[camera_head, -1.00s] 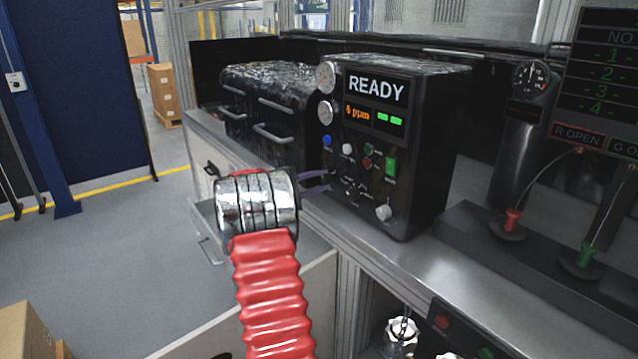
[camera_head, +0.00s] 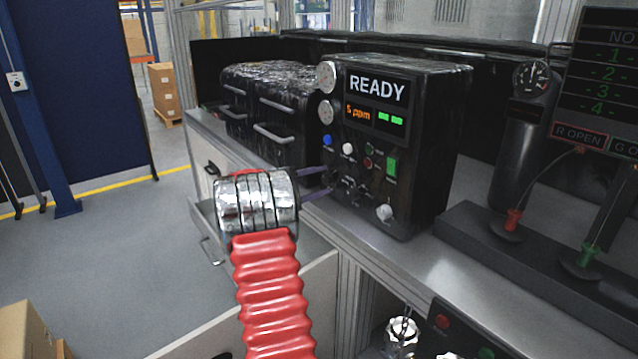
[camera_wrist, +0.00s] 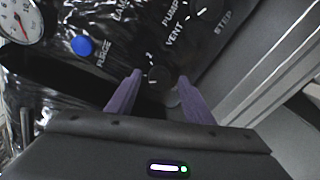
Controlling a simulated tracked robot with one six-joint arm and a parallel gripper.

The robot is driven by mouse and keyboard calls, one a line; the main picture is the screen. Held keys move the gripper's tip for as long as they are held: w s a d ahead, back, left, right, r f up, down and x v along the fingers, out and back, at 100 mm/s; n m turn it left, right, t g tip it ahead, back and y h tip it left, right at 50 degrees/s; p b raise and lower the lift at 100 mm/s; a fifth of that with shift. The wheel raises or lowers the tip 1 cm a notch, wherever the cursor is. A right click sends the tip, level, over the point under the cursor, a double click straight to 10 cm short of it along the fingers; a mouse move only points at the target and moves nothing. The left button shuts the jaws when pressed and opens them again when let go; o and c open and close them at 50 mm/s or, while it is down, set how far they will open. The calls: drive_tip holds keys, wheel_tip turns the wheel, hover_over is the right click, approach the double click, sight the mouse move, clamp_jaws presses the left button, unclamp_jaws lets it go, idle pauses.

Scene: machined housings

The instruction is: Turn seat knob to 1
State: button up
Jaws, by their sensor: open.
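A small dark round knob (camera_wrist: 158,77) sits on the black panel in the wrist view. My gripper (camera_wrist: 160,76) is open, with one purple finger on each side of the knob and a gap to each. Whether the tips reach down to the knob's depth is unclear. In the head view my gripper (camera_head: 331,180) is at the lower left of the black instrument box (camera_head: 425,150), whose small knobs are partly hard to make out.
A blue button (camera_wrist: 82,45) and a gauge (camera_wrist: 18,18) lie to the upper left in the wrist view. The box shows READY. A black drawer unit (camera_head: 270,115) stands left of it; the bench front is clear.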

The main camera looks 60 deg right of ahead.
drive_tip(key=v, duration=1.3)
drive_tip(key=shift+w+a, duration=0.2)
drive_tip(key=shift+a, duration=0.15)
drive_tip(key=s+a+f+y, duration=0.3)
drive_tip(key=f, duration=0.5)
drive_tip(key=s+a+f+t+y, duration=0.2)
drive_tip(key=a+f+y, duration=0.15)
drive_tip(key=a, duration=0.75)
drive_tip(key=s+a+r+m+t+y, duration=0.1)
drive_tip(key=a+r+t+y, duration=0.15)
drive_tip(key=a, duration=1.15)
drive_tip(key=s+a+r+m+t+y, duration=0.1)
drive_tip(key=a+t+y, duration=0.25)
drive_tip(key=a, duration=1.05)
drive_tip(key=s+a+r+n+t+y, duration=0.1)
drive_tip(key=s+a+r+t, duration=0.1)
drive_tip(key=a, duration=0.5)
drive_tip(key=s+a+r+n+t+y, duration=0.1)
drive_tip(key=a+r, duration=0.3)
drive_tip(key=a, duration=0.4)
drive_tip(key=shift+s+a+r+t+y, duration=0.2)
drive_tip(key=shift+s+r+t+y, duration=0.25)
drive_tip(key=shift+s+t, duration=0.2)
